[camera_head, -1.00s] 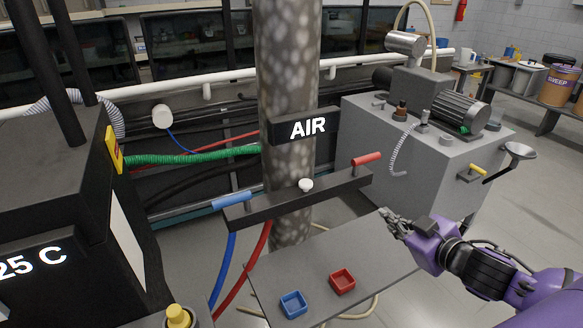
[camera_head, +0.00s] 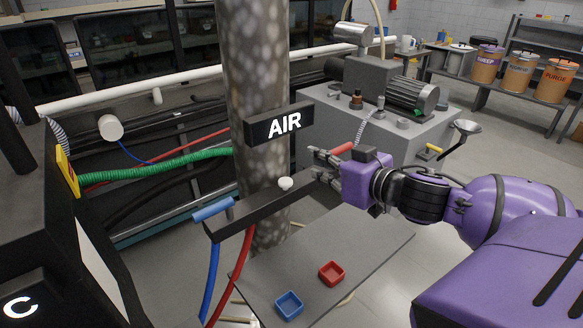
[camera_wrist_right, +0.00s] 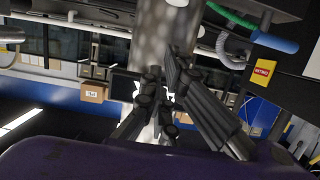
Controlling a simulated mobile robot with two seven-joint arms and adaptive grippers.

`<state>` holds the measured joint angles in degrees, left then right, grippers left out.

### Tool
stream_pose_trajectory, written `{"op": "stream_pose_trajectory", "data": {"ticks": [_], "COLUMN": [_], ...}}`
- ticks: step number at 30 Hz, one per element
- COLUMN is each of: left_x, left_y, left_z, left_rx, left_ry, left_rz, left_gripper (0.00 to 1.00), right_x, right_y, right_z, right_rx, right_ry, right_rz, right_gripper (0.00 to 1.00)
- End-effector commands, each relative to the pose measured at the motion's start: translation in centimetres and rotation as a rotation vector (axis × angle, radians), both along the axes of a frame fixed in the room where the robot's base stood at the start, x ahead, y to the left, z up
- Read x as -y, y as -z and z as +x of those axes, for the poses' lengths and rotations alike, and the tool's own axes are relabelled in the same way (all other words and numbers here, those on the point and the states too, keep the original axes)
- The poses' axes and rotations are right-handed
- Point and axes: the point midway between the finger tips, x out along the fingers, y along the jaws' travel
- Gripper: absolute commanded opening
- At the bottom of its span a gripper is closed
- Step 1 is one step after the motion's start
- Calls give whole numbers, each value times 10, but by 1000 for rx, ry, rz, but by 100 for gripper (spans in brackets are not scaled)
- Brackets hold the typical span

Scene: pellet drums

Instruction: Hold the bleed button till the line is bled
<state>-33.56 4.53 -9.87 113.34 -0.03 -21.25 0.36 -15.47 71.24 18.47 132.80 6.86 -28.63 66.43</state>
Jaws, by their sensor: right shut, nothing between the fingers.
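A small white button (camera_head: 286,184) sits on top of the black bar (camera_head: 252,208) across the speckled column (camera_head: 257,70), below the AIR sign (camera_head: 278,127). I take it as the bleed button. My right gripper (camera_head: 318,166) is shut and empty. In the picture its fingertips are right of the button, apart from it, over the bar's right part. The right wrist view shows the closed fingers (camera_wrist_right: 163,85) in front of the column. Whether the button shows there I cannot tell. My left gripper is not in view.
The bar has a blue handle (camera_head: 213,209) at its left and a red handle (camera_head: 342,148) at its right, near my right gripper. A blue tray (camera_head: 289,306) and a red tray (camera_head: 331,273) stand on the grey table (camera_head: 375,240) below. A green hose (camera_head: 150,168) runs left of the column.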

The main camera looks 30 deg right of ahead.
Motion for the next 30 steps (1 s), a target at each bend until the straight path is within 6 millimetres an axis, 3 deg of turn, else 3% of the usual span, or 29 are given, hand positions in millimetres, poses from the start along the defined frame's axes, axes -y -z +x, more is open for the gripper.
{"op": "stream_pose_trajectory", "data": {"ticks": [8, 25, 30], "left_x": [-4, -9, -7], "left_y": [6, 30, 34], "left_z": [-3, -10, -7], "left_rx": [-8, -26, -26], "left_ry": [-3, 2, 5], "left_rz": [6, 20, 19], "left_gripper": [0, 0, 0], "right_x": [-1, -8, -8], "right_y": [5, 26, 54], "right_z": [14, 100, 97], "right_rx": [-1, 0, -2], "right_ry": [-2, -1, 0], "right_rz": [-3, -4, -1], "right_gripper": [0, 0, 0]}}
